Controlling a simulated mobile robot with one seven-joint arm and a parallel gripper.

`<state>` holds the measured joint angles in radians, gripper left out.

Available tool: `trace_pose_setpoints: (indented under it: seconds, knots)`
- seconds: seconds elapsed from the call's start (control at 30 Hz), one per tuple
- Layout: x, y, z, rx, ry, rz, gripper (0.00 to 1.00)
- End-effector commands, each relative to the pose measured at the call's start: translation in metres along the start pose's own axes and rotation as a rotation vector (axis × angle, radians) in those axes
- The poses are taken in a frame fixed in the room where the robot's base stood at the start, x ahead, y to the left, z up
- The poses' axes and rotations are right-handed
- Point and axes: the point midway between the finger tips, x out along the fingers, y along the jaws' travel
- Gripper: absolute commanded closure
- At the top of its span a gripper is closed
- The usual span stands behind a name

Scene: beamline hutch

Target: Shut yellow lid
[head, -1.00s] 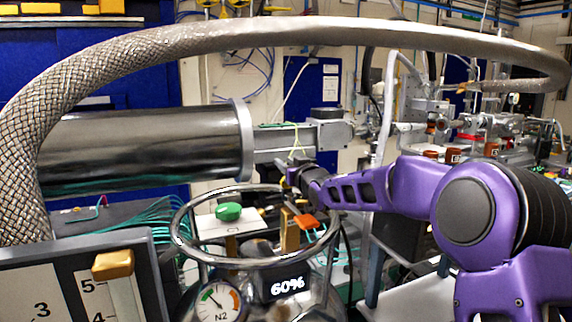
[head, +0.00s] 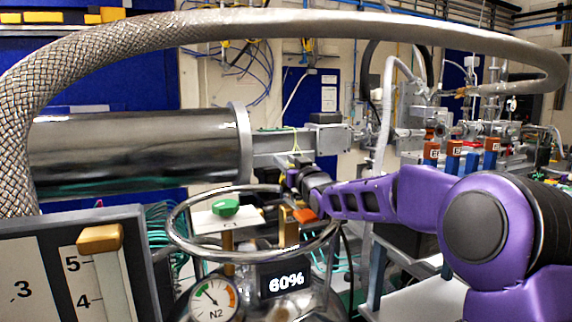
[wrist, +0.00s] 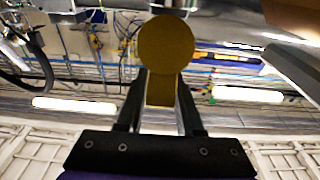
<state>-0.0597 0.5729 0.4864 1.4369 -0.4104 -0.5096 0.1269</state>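In the wrist view, a round dull-yellow disc with a short tab, which looks like the yellow lid (wrist: 166,44), shows at the tips of my gripper (wrist: 160,80). The tab lies between the two dark fingers, and I cannot tell whether they press on it. In the head view, my gripper (head: 291,179) is small and partly hidden, just above the far side of the steel ring of the N2 vessel (head: 181,238). The lid is not clear in the head view.
A green knob (head: 226,208), a brass-coloured post (head: 288,228) and an orange piece (head: 305,214) show near the ring. A braided hose (head: 110,65) arches overhead. A large steel cylinder (head: 130,148) lies behind at left. Beamline parts (head: 470,150) fill the right background.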

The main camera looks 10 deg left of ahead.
Motion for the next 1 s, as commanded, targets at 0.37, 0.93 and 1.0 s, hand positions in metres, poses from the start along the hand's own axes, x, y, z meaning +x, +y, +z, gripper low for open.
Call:
trace_pose_setpoints:
  seconds: [0.37,0.93,1.0]
  knots:
    - [0.0,0.0,0.0,0.0,0.0,0.0,0.38]
    - [0.011,0.001,-0.084,0.0,0.002,0.001,0.38]
    - [0.012,0.001,-0.091,0.0,0.001,0.0,0.38]
